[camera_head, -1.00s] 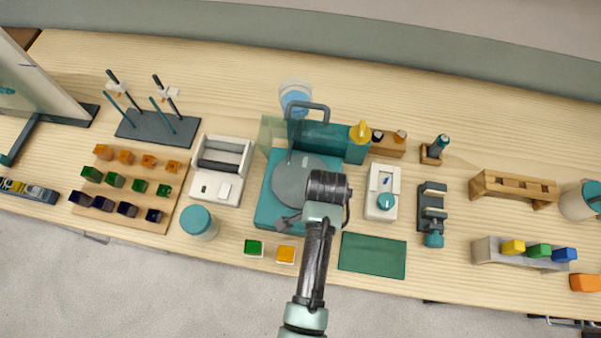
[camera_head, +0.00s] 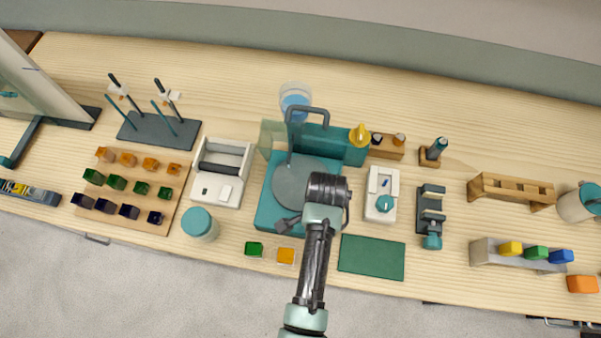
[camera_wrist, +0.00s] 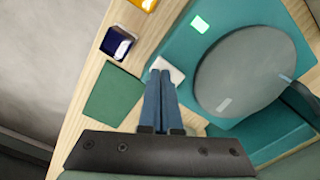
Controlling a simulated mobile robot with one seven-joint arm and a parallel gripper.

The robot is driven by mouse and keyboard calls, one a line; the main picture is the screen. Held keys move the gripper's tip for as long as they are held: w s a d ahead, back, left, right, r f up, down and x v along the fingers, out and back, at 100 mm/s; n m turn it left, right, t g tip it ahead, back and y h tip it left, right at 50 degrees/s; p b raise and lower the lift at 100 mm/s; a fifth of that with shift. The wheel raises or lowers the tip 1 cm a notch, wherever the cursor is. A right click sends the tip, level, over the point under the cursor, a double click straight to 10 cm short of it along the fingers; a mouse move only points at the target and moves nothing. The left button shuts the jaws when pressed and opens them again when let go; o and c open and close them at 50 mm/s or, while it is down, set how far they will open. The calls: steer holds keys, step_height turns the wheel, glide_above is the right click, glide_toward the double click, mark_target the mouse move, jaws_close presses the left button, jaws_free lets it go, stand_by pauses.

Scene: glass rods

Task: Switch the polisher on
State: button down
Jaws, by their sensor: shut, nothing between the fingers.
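The polisher is a teal base (camera_head: 268,213) with a flat grey disc (camera_head: 290,180), a bent grey pipe (camera_head: 307,108) and a teal back wall. In the wrist view the disc (camera_wrist: 245,72) fills the right side. A bright green square (camera_wrist: 200,24) shows on the base (camera_wrist: 180,42). My gripper (camera_wrist: 161,72) is shut and empty, its blue fingertips at a small white piece (camera_wrist: 170,68) at the base's corner. The fingertips cover part of this piece, and I cannot tell whether they touch it. In the head view my arm hides this corner.
A green mat (camera_head: 371,257) lies right of the polisher. A teal-lidded jar (camera_head: 199,223) stands left; a white device with a teal knob (camera_head: 381,197) stands right.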

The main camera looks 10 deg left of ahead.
step_height(320, 180, up, 6)
steer(key=p, duration=0.5)
steer(key=shift+f, duration=0.15)
stand_by(0.4)
